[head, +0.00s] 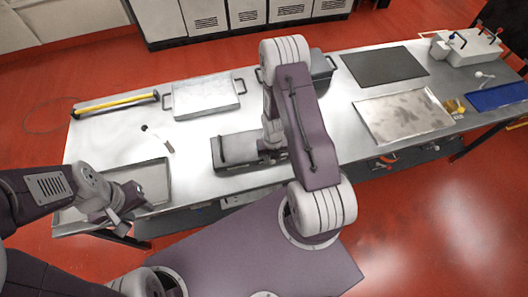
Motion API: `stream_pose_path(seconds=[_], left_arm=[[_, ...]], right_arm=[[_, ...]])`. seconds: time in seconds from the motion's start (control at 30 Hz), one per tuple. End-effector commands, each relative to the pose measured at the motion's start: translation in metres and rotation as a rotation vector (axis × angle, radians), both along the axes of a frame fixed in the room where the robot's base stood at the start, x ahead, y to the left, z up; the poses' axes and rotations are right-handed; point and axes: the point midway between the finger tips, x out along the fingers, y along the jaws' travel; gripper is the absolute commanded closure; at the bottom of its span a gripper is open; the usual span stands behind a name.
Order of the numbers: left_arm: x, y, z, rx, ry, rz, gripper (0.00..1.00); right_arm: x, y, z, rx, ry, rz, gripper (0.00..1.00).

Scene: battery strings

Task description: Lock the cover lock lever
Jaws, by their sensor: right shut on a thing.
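A long grey lidded case (236,147) lies at the front middle of the steel bench in the head view. My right gripper (272,154) is at the case's right end, low against it, and is shut on a small part there. The gripper and arm cover that part, so I cannot make out the lock lever or its angle. My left gripper (128,205) hangs over the shallow tray at the bench's front left, away from the case. Its fingers are too small to tell open from shut.
On the bench (205,130) are a shallow tray (150,166), a yellow bar (118,103), a silver handled box (205,97), a small tool (158,139), a dark mat (385,65), a metal sheet (405,113), a white fixture (467,47) and a blue tray (497,96).

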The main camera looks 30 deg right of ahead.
Motion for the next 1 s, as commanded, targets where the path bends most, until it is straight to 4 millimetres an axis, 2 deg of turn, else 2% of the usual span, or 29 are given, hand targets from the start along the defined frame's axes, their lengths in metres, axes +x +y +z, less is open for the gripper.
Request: stream_pose_path(seconds=[0.33, 0.67, 1.0], left_arm=[[0.0, 0.0, 0.0, 0.0, 0.0, 0.0, 0.62], [0.0, 0.0, 0.0, 0.0, 0.0, 0.0, 0.62], [0.0, 0.0, 0.004, 0.0, 0.0, 0.0, 0.62]], right_arm=[[-0.005, -0.007, -0.001, 0.001, 0.004, 0.108, 1.0], [-0.005, -0.008, -0.001, 0.001, 0.004, 0.118, 1.0], [-0.006, -0.019, 0.0, 0.001, 0.003, 0.267, 1.0]])
